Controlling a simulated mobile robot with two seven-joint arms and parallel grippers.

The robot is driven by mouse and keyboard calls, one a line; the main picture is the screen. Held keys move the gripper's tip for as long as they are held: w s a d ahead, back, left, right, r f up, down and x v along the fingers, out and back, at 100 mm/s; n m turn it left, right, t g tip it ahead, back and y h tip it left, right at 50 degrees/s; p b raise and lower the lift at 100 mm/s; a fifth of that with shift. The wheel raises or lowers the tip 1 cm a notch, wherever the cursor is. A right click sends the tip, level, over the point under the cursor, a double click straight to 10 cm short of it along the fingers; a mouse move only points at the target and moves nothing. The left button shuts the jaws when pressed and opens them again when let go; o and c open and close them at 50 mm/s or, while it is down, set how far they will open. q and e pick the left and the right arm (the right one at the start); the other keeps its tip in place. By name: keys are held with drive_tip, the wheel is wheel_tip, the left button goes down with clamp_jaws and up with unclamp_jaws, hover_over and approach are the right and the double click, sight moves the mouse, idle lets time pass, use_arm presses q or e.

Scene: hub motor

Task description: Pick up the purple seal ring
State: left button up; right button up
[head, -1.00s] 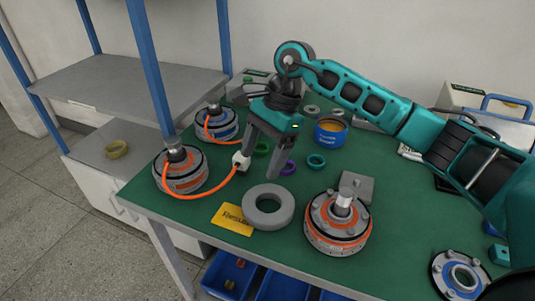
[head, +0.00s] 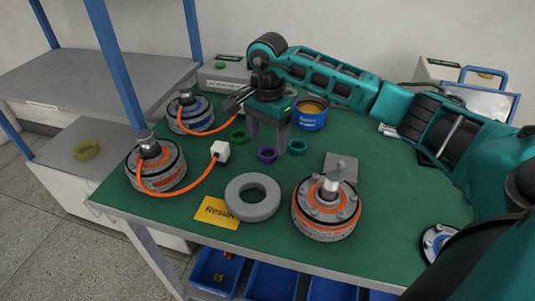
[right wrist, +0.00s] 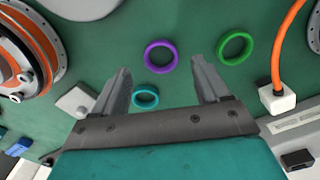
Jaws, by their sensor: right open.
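The purple seal ring (head: 267,154) lies flat on the green table, just below my right gripper in the head view. In the right wrist view the purple ring (right wrist: 160,56) lies ahead of the fingertips, between their lines. My right gripper (head: 268,147) is open and empty, pointing down above the table; its two fingers also show in the right wrist view (right wrist: 163,80). A green ring (head: 239,136) lies left of the purple one and a teal ring (head: 297,146) right of it. My left gripper is not in view.
A grey ring (head: 252,197) lies in front, beside a yellow card (head: 216,212). Hub motors stand at left (head: 157,167) and right (head: 326,208). An orange cable ends in a white connector (head: 220,151). A blue tin (head: 311,115) stands behind.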

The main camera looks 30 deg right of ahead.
sight(268, 156)
wheel_tip(268, 156, down, 4)
drive_tip(key=shift+r, duration=0.2)
drive_tip(key=c, duration=1.3)
drive_tip(key=shift+r, duration=0.15)
